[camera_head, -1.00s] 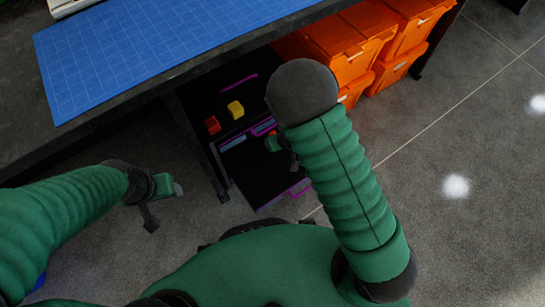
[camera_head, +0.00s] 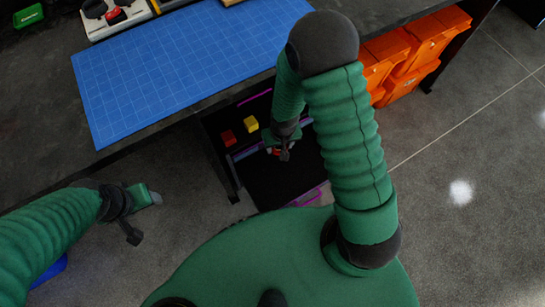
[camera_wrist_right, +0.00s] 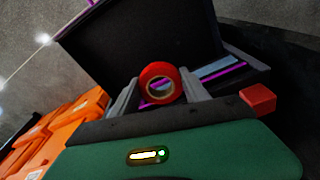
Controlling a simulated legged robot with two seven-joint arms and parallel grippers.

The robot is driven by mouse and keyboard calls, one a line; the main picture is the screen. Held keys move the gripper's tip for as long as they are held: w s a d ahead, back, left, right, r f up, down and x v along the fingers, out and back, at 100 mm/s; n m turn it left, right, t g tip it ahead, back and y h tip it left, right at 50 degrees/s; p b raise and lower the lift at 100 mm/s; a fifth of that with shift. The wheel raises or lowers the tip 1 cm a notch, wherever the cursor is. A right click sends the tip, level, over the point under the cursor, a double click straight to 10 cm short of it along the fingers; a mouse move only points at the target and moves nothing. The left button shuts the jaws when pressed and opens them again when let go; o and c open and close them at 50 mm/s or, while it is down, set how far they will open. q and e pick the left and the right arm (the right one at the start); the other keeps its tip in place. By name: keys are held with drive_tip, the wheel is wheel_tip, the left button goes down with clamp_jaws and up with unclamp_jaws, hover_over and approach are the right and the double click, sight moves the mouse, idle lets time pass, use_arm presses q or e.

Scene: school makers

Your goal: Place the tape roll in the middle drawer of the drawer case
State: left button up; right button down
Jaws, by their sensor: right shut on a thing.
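The red tape roll (camera_wrist_right: 160,67) is between the fingers of my right gripper (camera_wrist_right: 159,90) in the right wrist view. The gripper is shut on it. In the head view my right gripper (camera_head: 281,152) hangs over an open black drawer (camera_head: 275,185), with a bit of red at its tip. The drawer belongs to the drawer case under the table; which level it is, I cannot tell. The drawer (camera_wrist_right: 150,40) also fills the upper middle of the right wrist view. My left gripper (camera_head: 146,198) is off to the left, away from the case, its opening unclear.
A red block (camera_head: 228,138) and a yellow block (camera_head: 250,124) lie behind the open drawer. The dark table (camera_head: 400,12) with a blue cutting mat (camera_head: 180,70) overhangs the case. Orange bins (camera_head: 425,40) stand to the right. Floor on the right is clear.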

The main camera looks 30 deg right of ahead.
wheel_tip(320, 180, down, 18)
drive_tip(key=b, duration=0.9)
drive_tip(key=shift+r+b, duration=0.1)
drive_tip(key=shift+b, duration=0.25)
drive_tip(key=shift+r, duration=0.1)
drive_tip(key=shift+f, duration=0.6)
drive_tip(key=c, duration=0.6)
unclamp_jaws()
drive_tip(key=shift+o, duration=0.2)
